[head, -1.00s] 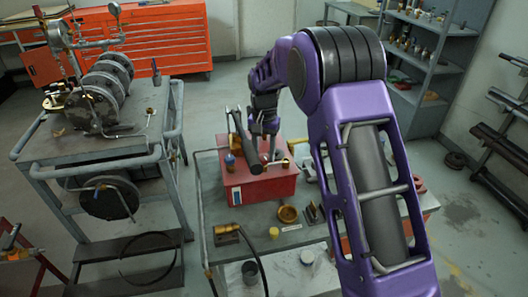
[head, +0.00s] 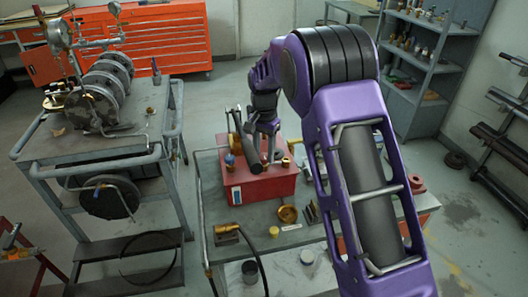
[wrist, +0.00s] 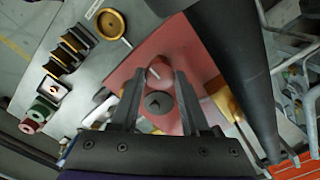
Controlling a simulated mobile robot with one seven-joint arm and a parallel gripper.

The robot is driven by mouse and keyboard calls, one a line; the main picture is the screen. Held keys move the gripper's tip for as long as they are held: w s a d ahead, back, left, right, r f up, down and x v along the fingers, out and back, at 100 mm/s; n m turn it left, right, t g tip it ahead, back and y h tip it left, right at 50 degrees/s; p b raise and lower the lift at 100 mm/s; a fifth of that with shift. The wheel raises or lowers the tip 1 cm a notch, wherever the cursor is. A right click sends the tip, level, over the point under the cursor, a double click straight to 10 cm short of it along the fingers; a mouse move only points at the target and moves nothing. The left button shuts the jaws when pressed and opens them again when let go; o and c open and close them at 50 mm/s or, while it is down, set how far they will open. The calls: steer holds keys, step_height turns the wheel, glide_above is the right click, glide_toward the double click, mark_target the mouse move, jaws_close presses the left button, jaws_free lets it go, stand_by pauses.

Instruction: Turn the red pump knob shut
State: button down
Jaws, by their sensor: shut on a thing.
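The red pump box (head: 262,187) stands on the grey workbench, with pipes and brass fittings on its top. My gripper (head: 271,160) is over the top of the box, pointing down. In the wrist view, the red knob (wrist: 159,73) with a pale mark on it lies between the two fingertips of my gripper (wrist: 160,76), which is shut on it. A dark round disc (wrist: 158,103) shows between the fingers, nearer my palm. In the head view the knob is hidden or too small to make out.
A dark thick pipe (wrist: 232,70) rises close beside my gripper. The bench (head: 240,214) also holds a brass dish (head: 288,214), a yellow cap (head: 274,231) and a hose (head: 252,258). A grey cart with machinery (head: 95,150) stands left. Open floor lies behind the bench.

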mark_target(264, 156)
steer(key=shift+c, duration=1.9)
jaws_free()
step_height(264, 156, up, 17)
steer(key=shift+r, duration=0.2)
